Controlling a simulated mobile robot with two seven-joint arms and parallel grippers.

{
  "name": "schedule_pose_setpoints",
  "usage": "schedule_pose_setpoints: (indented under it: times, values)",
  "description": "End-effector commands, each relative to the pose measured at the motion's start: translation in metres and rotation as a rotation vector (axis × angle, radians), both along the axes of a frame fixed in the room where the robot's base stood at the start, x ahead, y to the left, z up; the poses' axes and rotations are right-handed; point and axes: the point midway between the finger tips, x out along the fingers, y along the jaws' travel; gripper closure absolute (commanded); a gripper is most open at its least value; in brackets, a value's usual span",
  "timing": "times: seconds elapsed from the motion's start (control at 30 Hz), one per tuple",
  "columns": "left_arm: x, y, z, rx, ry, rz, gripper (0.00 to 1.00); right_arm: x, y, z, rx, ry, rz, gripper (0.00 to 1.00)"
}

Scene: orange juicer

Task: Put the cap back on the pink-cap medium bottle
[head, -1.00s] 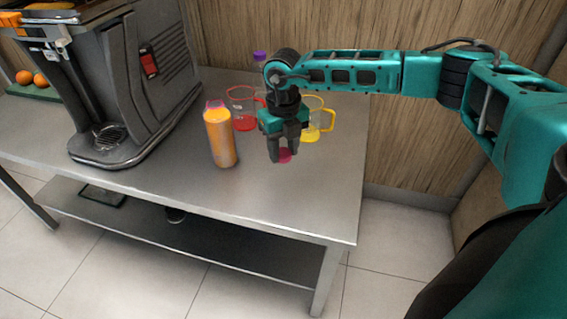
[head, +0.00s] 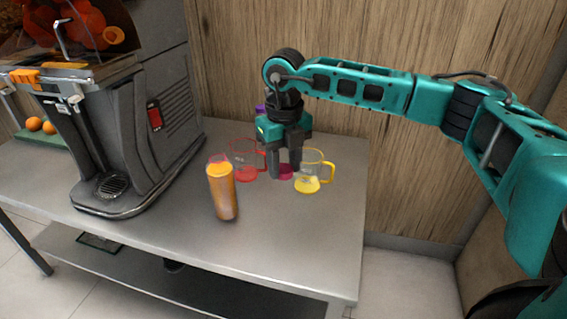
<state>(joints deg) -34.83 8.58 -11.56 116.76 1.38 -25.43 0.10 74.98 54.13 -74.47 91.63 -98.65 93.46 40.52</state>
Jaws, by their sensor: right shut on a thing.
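The medium bottle (head: 222,190) stands upright on the steel table, full of orange juice, with an open-looking top and a faint pink tint at its rim. My right gripper (head: 285,175) points down to the right of the bottle and apart from it. It is shut on the pink cap (head: 286,171), which shows between its fingertips. The fingers partly hide the cap, and its exact height above the table is hard to tell. My left gripper is not in view.
A red-marked jug (head: 244,162) stands left of my right gripper, and a yellow-marked jug (head: 309,184) stands close on its right. A purple cap (head: 260,108) shows behind the gripper. The grey juicer (head: 150,150) fills the left. The table front (head: 290,240) is clear.

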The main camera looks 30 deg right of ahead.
Motion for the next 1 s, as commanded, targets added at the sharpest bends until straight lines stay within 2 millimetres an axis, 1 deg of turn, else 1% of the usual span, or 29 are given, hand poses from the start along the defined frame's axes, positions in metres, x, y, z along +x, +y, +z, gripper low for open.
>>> schedule_pose_setpoints:
  times: [0.07, 0.17, 0.27, 0.47, 0.5, 0.57, 1.0]
  values:
    - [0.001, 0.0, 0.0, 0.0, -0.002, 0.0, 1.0, 0.0, 0.001, 0.0, 0.0, 0.0, 0.019, 0.87]
    - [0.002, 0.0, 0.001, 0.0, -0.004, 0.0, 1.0, -0.002, 0.005, -0.001, -0.001, 0.0, 0.107, 0.87]
    - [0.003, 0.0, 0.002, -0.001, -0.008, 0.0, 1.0, -0.004, 0.012, -0.002, -0.001, 0.001, 0.285, 0.87]
    - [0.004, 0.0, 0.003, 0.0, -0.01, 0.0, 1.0, -0.013, 0.031, -0.004, -0.003, 0.003, 0.787, 0.87]
    - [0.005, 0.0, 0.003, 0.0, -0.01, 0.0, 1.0, -0.015, 0.035, -0.005, -0.003, 0.003, 0.893, 0.87]
    - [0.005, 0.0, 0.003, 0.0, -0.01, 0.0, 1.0, -0.017, 0.041, -0.006, -0.003, 0.003, 1.049, 0.87]
    - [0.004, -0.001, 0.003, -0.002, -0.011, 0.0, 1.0, -0.042, 0.081, -0.01, 0.0, 0.005, 2.201, 0.87]
